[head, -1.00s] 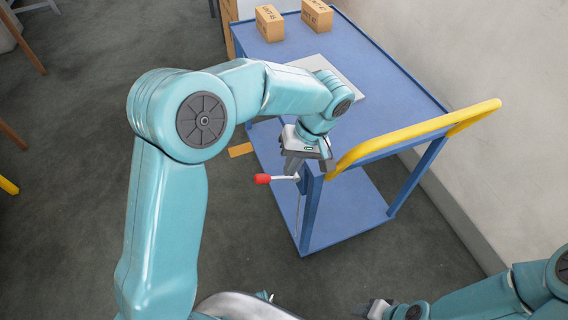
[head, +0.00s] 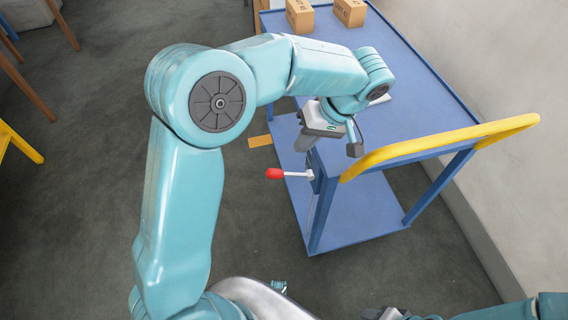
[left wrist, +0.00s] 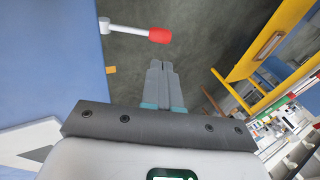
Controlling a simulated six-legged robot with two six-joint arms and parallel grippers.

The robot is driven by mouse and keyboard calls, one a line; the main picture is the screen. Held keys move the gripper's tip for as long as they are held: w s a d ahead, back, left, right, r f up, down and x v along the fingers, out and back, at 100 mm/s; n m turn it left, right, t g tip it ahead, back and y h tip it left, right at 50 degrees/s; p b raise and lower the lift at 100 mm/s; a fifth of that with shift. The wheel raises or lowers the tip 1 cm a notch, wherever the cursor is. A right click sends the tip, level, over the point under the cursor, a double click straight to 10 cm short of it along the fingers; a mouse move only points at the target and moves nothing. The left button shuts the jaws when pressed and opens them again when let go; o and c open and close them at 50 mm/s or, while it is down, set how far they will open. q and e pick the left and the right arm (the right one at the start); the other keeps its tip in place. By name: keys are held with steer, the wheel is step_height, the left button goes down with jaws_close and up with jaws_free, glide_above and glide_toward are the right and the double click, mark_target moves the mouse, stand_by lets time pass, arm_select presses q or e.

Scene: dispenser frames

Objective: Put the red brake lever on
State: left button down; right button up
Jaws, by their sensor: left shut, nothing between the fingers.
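The red brake lever (head: 275,173) sticks out to the left from the near left corner post of the blue cart (head: 412,100), on a thin pale metal rod. It also shows in the left wrist view (left wrist: 159,35), red tip at the right end of its rod, just beyond my fingertips. My left gripper (head: 304,148) is above the lever in the head view, apart from it. In the left wrist view its fingers (left wrist: 157,66) are together with nothing between them. My right arm shows only in part at the bottom right of the head view, and its fingers cannot be made out.
The cart's yellow handle (head: 440,145) rises close to the right of my left gripper. Two cardboard boxes (head: 300,15) stand at the cart's far end. An orange floor mark (head: 260,141) lies left of the cart. Grey floor left of the lever is clear.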

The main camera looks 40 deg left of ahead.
mark_target(271, 174)
arm_select(q)
steer(key=b+x, duration=0.1)
steer(key=x, duration=0.9)
steer(key=shift+a+f, duration=0.1)
steer(key=shift+f, duration=0.25)
steer(key=shift+f, duration=0.15)
steer(key=f+t+h+b, duration=0.1)
steer(key=b, duration=0.2)
steer(key=s+a+f+t+h+b, duration=0.1)
steer(key=f+b, duration=0.1)
steer(key=b, duration=0.2)
steer(key=s+a+f+t+h+b, duration=0.1)
steer(key=b, duration=0.3)
steer(key=shift+s+f+t, duration=0.15)
steer(key=shift+f+t, duration=0.25)
step_height(271, 174, down, 6)
steer(key=t+h+b, duration=0.3)
steer(key=b, duration=0.6)
steer(key=shift+s+f+n+t+h, duration=0.2)
steer(key=shift+n+t+h, duration=0.1)
steer(key=shift+n+t, duration=0.1)
steer(key=shift+f, duration=0.2)
